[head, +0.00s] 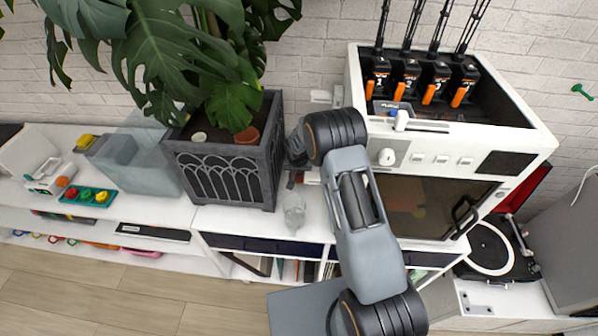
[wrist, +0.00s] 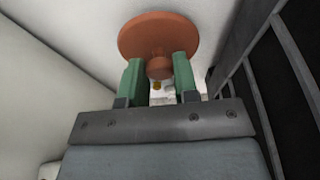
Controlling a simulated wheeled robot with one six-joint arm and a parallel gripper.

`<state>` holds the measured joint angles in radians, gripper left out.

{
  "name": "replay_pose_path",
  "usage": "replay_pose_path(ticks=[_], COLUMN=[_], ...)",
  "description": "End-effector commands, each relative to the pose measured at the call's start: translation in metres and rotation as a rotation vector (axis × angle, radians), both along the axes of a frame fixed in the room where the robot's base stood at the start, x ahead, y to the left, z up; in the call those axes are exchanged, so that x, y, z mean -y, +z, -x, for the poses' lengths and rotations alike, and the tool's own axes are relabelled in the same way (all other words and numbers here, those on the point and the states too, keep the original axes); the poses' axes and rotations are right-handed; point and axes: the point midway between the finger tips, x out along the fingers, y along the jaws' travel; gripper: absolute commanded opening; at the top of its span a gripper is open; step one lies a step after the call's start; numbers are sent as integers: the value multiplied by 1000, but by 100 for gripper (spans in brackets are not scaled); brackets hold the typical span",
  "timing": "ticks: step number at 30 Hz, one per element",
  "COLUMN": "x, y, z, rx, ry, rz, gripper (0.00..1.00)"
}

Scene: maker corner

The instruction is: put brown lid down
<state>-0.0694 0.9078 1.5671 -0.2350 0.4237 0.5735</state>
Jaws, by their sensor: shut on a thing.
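A brown lid (wrist: 157,30), a round disc with a knob, shows in the wrist view. My gripper (wrist: 158,75), with green fingers, is shut on its knob and holds it out in front. In the head view my arm reaches down between the dark planter and the white printer cabinet. There my gripper is mostly hidden behind my arm, and the lid cannot be made out clearly. A clear glass jar (head: 294,214) stands on the white shelf top just below that spot.
The dark planter (head: 220,190) with a leafy plant stands close on the left. The white cabinet (head: 535,140) with a dark glass front stands close on the right. The narrow white shelf top (head: 243,222) is free left of the jar. A green tray (head: 84,197) lies farther left.

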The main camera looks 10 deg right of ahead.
Motion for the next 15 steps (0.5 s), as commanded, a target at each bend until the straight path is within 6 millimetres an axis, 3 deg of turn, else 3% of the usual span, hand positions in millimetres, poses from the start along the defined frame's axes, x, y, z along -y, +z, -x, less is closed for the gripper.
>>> replay_pose_path(ticks=[4, 15], x=[0, 0], y=[-12, -16], z=[0, 0], rx=[0, 1], ry=[2, 1], rz=[1, 1], gripper=[1, 1])
